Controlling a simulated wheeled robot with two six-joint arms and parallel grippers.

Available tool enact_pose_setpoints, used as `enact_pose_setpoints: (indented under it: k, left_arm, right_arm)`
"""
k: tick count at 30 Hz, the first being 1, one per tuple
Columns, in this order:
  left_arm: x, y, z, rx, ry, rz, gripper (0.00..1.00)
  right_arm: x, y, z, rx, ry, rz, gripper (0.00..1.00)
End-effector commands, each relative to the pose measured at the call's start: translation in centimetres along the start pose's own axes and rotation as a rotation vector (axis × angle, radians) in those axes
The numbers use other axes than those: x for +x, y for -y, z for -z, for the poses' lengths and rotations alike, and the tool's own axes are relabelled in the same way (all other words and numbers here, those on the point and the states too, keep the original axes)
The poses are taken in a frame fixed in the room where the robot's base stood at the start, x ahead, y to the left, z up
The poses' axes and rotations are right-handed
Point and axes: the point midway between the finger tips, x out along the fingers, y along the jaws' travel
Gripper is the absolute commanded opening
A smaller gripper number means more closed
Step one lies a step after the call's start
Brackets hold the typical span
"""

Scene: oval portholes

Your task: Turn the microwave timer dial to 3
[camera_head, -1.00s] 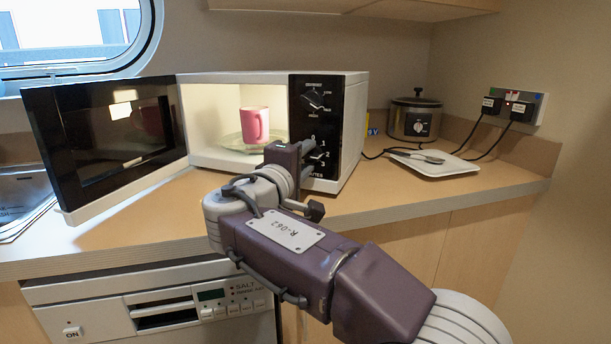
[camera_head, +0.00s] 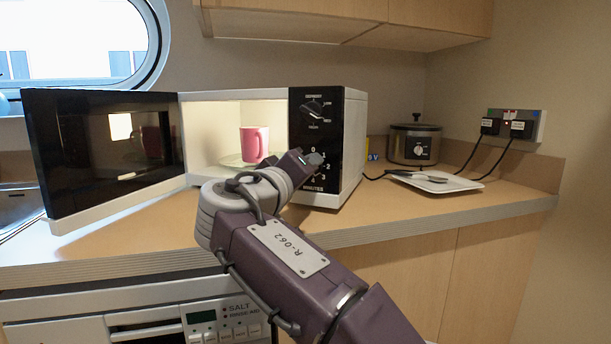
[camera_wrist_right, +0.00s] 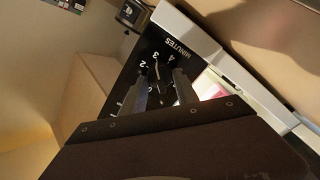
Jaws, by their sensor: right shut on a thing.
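The microwave (camera_head: 353,150) stands on the counter with its door (camera_head: 60,165) swung wide open to the left. Its black panel has an upper power knob (camera_head: 312,110) and a lower timer dial marked in minutes. My right gripper (camera_head: 318,160) is at the lower dial and covers most of it in the head view. In the right wrist view the two fingers (camera_wrist_right: 167,88) are closed around the timer dial (camera_wrist_right: 163,73), with the numbers 2, 3 and 4 beside it. I cannot tell which number the dial points to. My left gripper is not in view.
A pink mug (camera_head: 254,145) stands inside the lit microwave. To the right are a slow cooker (camera_head: 415,144) and a white tray (camera_head: 450,185) with a spoon. Black leads run to the wall socket (camera_head: 514,125). The counter's front edge (camera_head: 420,220) is clear.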

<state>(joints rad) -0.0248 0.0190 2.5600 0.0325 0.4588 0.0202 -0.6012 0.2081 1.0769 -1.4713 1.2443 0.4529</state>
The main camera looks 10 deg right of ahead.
Motion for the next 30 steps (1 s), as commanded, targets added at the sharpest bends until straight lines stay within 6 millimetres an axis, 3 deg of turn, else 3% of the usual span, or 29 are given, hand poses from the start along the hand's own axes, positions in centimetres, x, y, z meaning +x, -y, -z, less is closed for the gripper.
enact_pose_setpoints:
  k: [17,18,20,30]
  left_arm:
    - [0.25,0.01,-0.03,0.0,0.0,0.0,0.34]
    - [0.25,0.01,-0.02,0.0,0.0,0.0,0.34]
    - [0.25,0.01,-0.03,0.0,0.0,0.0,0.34]
    - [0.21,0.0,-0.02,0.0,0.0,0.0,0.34]
  right_arm:
    - [0.02,0.07,-0.04,0.03,0.002,0.001,0.0]
    - [0.02,0.07,-0.04,0.03,0.002,0.001,0.39]
    - [0.01,0.07,-0.04,0.03,0.002,0.001,0.55]
    - [-0.25,0.01,0.04,0.03,0.0,0.001,0.57]
